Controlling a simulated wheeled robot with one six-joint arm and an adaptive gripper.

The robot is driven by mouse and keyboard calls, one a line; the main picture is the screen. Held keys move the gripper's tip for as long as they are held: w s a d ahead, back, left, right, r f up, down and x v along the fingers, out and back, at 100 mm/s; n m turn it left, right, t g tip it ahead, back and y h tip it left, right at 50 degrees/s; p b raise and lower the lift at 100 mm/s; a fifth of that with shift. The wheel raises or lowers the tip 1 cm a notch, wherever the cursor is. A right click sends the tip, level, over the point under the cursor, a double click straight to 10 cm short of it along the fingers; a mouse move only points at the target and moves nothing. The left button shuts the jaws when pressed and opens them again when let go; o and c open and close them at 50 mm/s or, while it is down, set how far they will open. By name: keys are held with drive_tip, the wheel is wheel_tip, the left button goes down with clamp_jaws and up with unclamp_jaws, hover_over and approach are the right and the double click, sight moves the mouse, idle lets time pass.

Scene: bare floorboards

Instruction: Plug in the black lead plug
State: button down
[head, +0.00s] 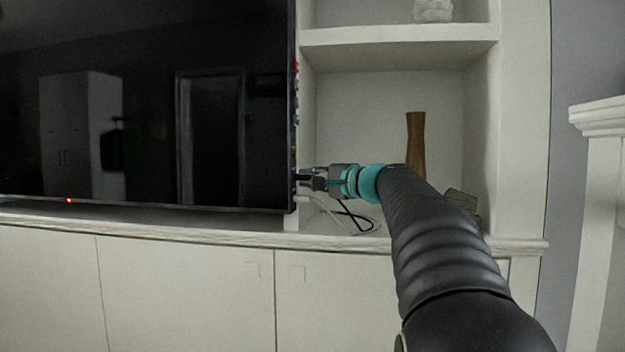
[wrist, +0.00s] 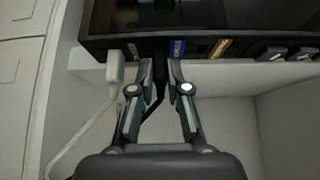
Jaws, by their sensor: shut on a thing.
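My gripper (head: 316,179) is at the right side edge of the television (head: 150,110) in the head view. In the wrist view my gripper (wrist: 160,76) is shut on the black lead plug (wrist: 160,70), which points at the row of ports on the television's edge (wrist: 190,48). The plug's front end is at that edge; I cannot tell whether it sits in a port. Its black lead (head: 352,215) hangs down to the shelf in the head view. A blue port (wrist: 178,48) and a yellow port (wrist: 220,48) show right of the plug.
A white plug (wrist: 115,68) with a white lead (wrist: 85,135) is at the television's edge, close left of my gripper. A brown vase (head: 416,145) stands on the shelf behind my arm. A cabinet (head: 180,290) runs below.

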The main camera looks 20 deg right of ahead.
drive_tip(key=shift+a, duration=0.1)
drive_tip(key=c, duration=1.1)
unclamp_jaws()
drive_tip(key=shift+o, duration=0.2)
drive_tip(key=v, duration=1.1)
drive_tip(key=shift+s, duration=0.4)
